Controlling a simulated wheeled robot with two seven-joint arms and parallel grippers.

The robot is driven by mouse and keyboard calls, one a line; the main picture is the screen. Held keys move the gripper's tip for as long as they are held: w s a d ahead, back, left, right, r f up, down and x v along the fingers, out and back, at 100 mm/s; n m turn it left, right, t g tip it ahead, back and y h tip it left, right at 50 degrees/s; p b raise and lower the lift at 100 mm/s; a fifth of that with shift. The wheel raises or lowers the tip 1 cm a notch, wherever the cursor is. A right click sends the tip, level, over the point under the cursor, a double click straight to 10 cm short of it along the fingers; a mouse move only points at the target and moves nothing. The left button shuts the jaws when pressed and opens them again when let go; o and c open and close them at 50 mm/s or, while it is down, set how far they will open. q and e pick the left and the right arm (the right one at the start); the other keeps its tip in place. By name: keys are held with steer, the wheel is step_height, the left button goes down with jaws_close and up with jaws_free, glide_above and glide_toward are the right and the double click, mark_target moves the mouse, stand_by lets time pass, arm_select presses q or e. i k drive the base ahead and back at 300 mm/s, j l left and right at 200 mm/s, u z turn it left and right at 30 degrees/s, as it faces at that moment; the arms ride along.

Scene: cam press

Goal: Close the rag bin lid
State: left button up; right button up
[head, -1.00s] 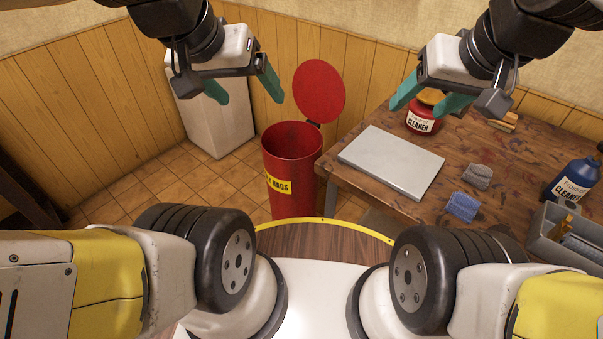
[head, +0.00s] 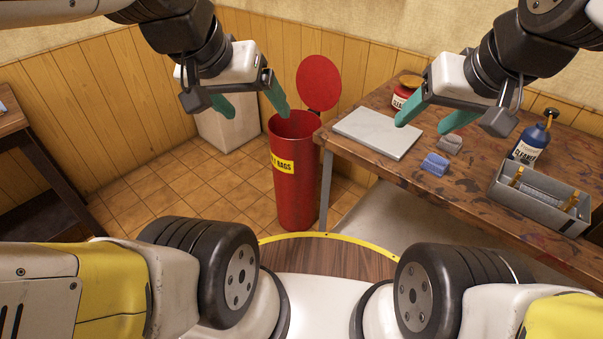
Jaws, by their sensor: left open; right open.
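The red rag bin (head: 294,195) stands on the tiled floor left of the workbench, with a yellow label on its front. Its round red lid (head: 319,82) stands open, upright at the back right of the rim. My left gripper (head: 252,110) is open and empty; in the picture its right fingertip overlaps the bin's rim, and I cannot tell whether they touch. My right gripper (head: 424,120) is open and empty, over the workbench in the picture, to the right of the lid.
The wooden workbench (head: 480,185) holds a grey slab (head: 375,134), a blue block (head: 435,163), a grey block (head: 449,143), a red cleaner tin (head: 401,100), a blue bottle (head: 531,143) and a grey tool tray (head: 540,200). A white cabinet (head: 225,132) stands behind. Floor left of the bin is clear.

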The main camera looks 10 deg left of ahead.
mark_target(318, 83)
steer(key=i+j+z, duration=0.2)
steer(key=i+z, duration=0.25)
steer(key=i+j+z, duration=0.4)
steer(key=i, duration=0.1)
